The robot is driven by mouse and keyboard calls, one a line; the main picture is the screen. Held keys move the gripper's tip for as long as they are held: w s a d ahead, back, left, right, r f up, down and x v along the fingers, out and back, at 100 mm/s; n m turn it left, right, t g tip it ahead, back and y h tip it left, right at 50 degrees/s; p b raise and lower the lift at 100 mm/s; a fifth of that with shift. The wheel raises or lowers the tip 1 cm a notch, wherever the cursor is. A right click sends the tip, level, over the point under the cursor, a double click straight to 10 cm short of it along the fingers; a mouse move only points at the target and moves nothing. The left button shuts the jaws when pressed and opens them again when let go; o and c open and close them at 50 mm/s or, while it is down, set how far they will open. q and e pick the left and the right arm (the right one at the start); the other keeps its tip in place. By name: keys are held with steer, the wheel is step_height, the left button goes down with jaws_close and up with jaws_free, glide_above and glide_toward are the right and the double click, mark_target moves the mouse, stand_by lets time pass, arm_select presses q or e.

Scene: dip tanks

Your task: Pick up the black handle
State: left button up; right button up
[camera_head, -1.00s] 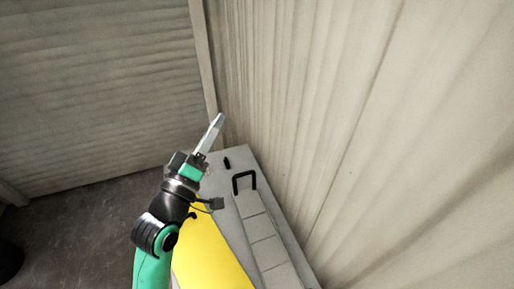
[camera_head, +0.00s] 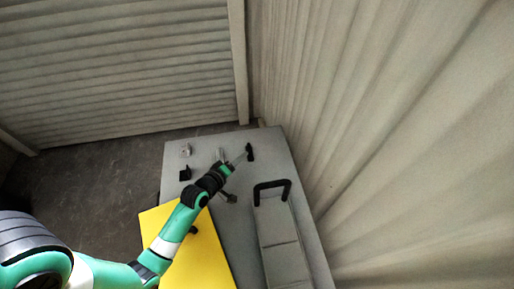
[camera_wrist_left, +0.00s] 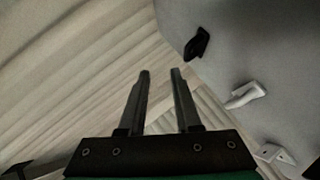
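A small black handle (camera_head: 250,152) stands on the grey tabletop (camera_head: 305,215) near its far edge. It also shows in the left wrist view (camera_wrist_left: 197,44), up and to the right of the fingers. My left gripper (camera_head: 240,158) appears just left of this handle in the head view. In the left wrist view its two fingers (camera_wrist_left: 160,72) are apart with nothing between them, and the handle is outside them. My right gripper is not in view.
A black U-shaped handle (camera_head: 271,184) sits at the end of a grey segmented box (camera_head: 279,238). White pieces (camera_head: 220,154) (camera_head: 186,150) and a small black piece (camera_head: 184,174) are on the tabletop. A yellow panel (camera_head: 205,258) is in front. Corrugated walls (camera_head: 340,90) rise behind.

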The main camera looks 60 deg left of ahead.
mark_target(248, 157)
arm_select(q)
steer(key=shift+n+g+y, duration=0.3)
steer(key=shift+g, duration=0.1)
steer(key=s+f, duration=0.1)
steer(key=f, duration=0.1)
steer(key=s+f+b, duration=0.1)
steer(key=f, duration=0.1)
steer(key=shift+s, duration=0.4)
steer(key=shift+w+a+r, duration=0.15)
steer(key=shift+w+a, duration=0.05)
steer(key=shift+a, duration=0.2)
steer(key=b+x, duration=0.2)
steer(key=x, duration=0.3)
steer(key=shift+w+a, duration=0.1)
steer(key=shift+w, duration=0.15)
steer(key=shift+w+a+f, duration=0.15)
steer(key=shift+w+f, duration=0.1)
steer(key=shift+w+a+f+b, duration=0.1)
steer(key=shift+f+b, duration=0.05)
steer(key=shift+b, duration=0.3)
steer(key=b+x, duration=0.2)
steer(key=x, duration=0.2)
steer(key=shift+a+f, duration=0.15)
steer(key=shift+w+a, duration=0.2)
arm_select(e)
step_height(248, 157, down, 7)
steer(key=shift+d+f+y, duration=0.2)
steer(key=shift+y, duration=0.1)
